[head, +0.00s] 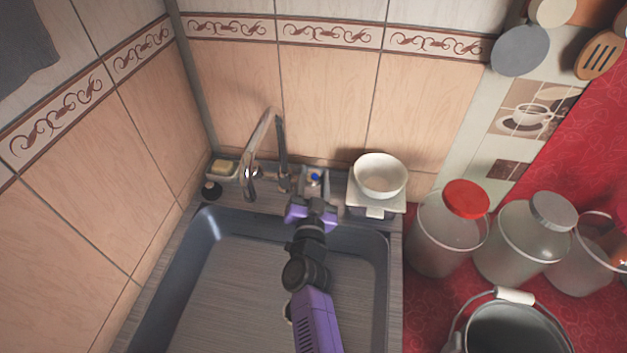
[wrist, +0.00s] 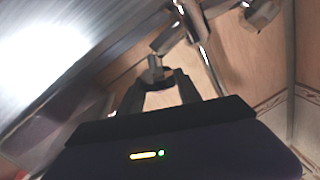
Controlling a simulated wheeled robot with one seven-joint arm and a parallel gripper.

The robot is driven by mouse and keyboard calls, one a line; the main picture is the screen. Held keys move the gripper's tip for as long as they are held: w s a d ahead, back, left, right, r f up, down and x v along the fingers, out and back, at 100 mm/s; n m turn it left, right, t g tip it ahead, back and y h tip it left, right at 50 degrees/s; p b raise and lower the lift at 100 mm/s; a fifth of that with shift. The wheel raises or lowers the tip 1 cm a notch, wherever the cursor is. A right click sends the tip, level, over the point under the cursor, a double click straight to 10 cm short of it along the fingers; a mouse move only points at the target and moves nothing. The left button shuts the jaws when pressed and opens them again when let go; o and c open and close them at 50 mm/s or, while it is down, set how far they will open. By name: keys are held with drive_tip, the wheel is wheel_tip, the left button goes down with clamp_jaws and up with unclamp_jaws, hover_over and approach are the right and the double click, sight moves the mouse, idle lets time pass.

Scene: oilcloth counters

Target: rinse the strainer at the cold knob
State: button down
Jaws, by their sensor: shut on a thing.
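The cold knob (head: 314,178), a small metal block with a blue mark, sits behind the sink, right of the tap. My gripper (head: 312,196) reaches over the sink to it. In the wrist view the two dark fingers (wrist: 163,90) meet at a small metal piece (wrist: 155,70), which looks like this knob, and are shut on it. The curved metal tap (head: 265,140) stands left of the knob; whether water runs cannot be told. I see no clear strainer. A pale edge (head: 288,311) shows beside my arm in the sink, mostly hidden.
A white bowl (head: 380,174) sits on a white stand right of the knob. A soap dish (head: 223,169) is in the left back corner. Jars (head: 447,240) and a bucket (head: 512,335) crowd the red counter at right. The sink's visible floor (head: 235,295) is bare.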

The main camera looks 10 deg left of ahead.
drive_tip(key=c, duration=2.2)
unclamp_jaws()
drive_tip(key=shift+d+f+n+y+b, duration=0.1)
drive_tip(key=shift+d+n+y+b, duration=0.1)
drive_tip(key=shift+n+y+b, duration=0.45)
drive_tip(key=shift+a+y, duration=0.1)
drive_tip(key=shift+y, duration=0.25)
drive_tip(key=c, duration=0.8)
unclamp_jaws()
drive_tip(key=shift+c, duration=0.2)
drive_tip(key=shift+s, duration=0.1)
drive_tip(key=shift+s, duration=0.25)
drive_tip(key=p+v, duration=0.2)
drive_tip(key=v, duration=0.1)
drive_tip(key=p+v, duration=0.1)
drive_tip(key=v, duration=0.1)
drive_tip(key=shift+s, duration=0.1)
drive_tip(key=shift+p+v, duration=0.65)
drive_tip(key=shift+v, duration=0.3)
